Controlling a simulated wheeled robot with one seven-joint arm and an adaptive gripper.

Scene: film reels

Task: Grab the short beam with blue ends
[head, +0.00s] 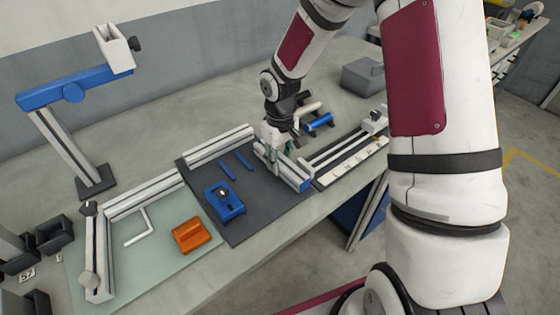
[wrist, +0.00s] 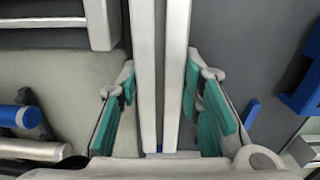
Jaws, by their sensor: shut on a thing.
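The short beam (head: 287,172) is pale, with a blue end toward the front right. It lies at the right edge of the dark mat (head: 245,212). My gripper (head: 274,146) is over its back part, and my fingers hide some of it. In the wrist view the pale beam (wrist: 146,70) runs between the teal pads of my gripper (wrist: 160,105), which is shut on it. A small bit of blue shows at the beam's lower end there. I cannot tell whether the beam is lifted off the mat.
A blue block (head: 224,202) and two thin blue bars lie on the mat. An orange block (head: 192,236) sits on the pale green mat at left. A long rail fixture (head: 345,150) and a blue cylinder (head: 318,122) stand close right. A grey box (head: 363,77) is behind.

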